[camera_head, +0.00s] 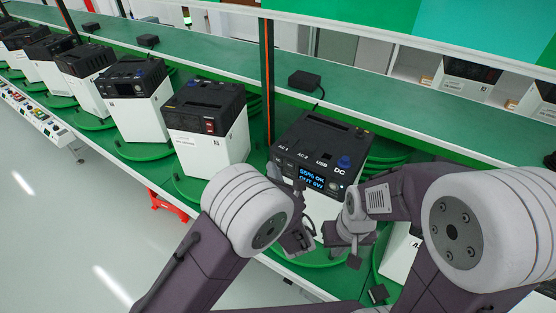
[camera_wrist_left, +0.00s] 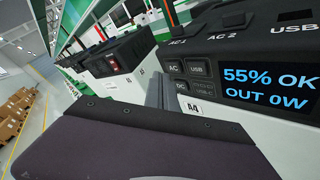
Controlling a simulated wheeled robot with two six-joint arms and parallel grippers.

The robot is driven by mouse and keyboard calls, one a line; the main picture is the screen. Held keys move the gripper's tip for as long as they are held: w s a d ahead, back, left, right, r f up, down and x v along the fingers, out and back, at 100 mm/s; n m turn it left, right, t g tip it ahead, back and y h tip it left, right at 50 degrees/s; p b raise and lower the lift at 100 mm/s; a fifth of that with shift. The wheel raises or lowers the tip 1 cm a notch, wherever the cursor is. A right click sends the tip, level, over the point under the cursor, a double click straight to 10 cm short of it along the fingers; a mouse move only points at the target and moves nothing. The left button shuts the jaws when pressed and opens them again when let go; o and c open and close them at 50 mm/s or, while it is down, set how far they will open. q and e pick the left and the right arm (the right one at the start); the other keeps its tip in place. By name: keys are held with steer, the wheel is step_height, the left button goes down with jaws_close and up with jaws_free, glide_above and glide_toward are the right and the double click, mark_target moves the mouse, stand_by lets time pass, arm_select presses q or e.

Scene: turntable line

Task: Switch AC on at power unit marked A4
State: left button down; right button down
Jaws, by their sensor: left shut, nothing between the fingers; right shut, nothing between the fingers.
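The power unit (camera_head: 318,133), black on top and white below, stands on a green turntable in front of me. In the left wrist view its label A4 (camera_wrist_left: 194,109) shows below the buttons. Its screen (camera_wrist_left: 268,88) reads "55% OK" and "OUT 0W". The AC button (camera_wrist_left: 174,68) is at the upper left of the button group, beside USB (camera_wrist_left: 198,68) and above DC (camera_wrist_left: 182,86). My left gripper (camera_wrist_left: 160,92) is shut, its tips just left of the buttons; contact cannot be told. My right gripper (camera_head: 352,255) is shut and empty at the unit's front right.
Another power unit (camera_head: 207,150) stands close on the left, with several more behind it along the line. A green shelf (camera_head: 215,62) carrying small black adapters (camera_head: 305,80) runs behind. An orange-striped post (camera_head: 267,85) rises behind the unit.

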stand_by(0.8)
arm_select(q)
steer(key=shift+w+d, duration=0.25)
steer(key=shift+w, duration=0.1)
steer(key=shift+w+d, duration=0.2)
steer(key=shift+w, duration=0.1)
stand_by(0.8)
steer(key=shift+s+a, duration=0.1)
steer(key=shift+s, duration=0.05)
steer(key=shift+s+a, duration=0.3)
steer(key=shift+s, duration=0.2)
steer(key=s+a, duration=0.1)
steer(key=s, duration=0.1)
steer(key=s+a, duration=0.2)
steer(key=shift+b, duration=0.4)
stand_by(0.5)
